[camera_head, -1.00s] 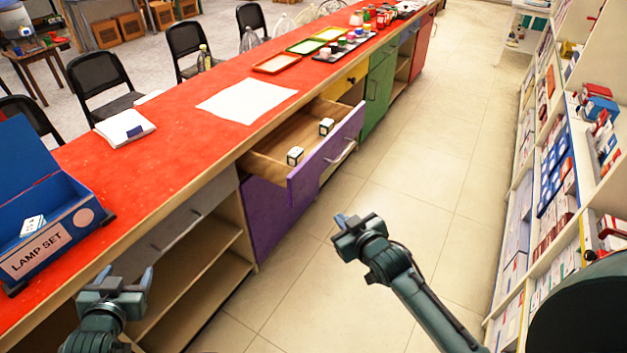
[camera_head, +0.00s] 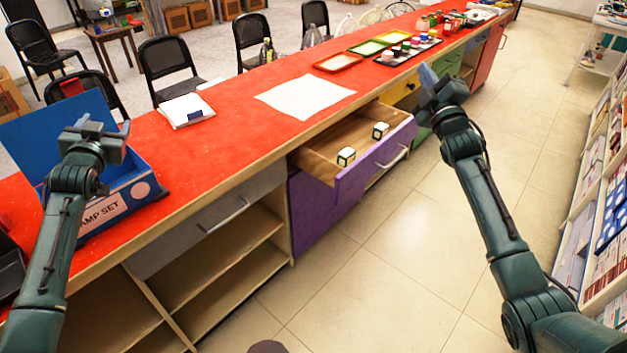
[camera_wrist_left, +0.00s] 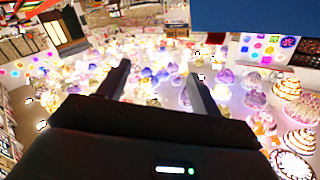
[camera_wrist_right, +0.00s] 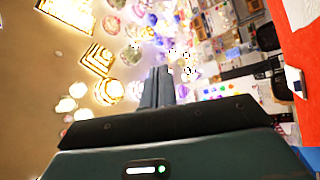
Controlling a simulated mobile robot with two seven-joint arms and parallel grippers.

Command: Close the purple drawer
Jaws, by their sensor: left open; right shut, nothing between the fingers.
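The purple drawer (camera_head: 352,184) is pulled out from the counter in the head view. Its light wooden inside shows, with two small white-and-dark cubes (camera_head: 346,157) in it. A pale bar handle (camera_head: 392,157) is on its front. My right gripper (camera_head: 430,80) is shut and empty, raised to the upper right of the drawer in the picture and apart from its handle. My left gripper (camera_head: 96,128) is open and empty, in front of the blue lamp set box at the left. The wrist views show the left fingers (camera_wrist_left: 158,82) apart and the right fingers (camera_wrist_right: 157,88) together; the drawer shows in neither.
The red countertop (camera_head: 225,140) carries a white sheet (camera_head: 304,97), trays, and the blue box (camera_head: 120,195). A grey drawer (camera_head: 215,215) and open shelves are left of the purple one. Stocked shelving (camera_head: 600,220) stands at the right. The tiled floor (camera_head: 380,270) between is clear.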

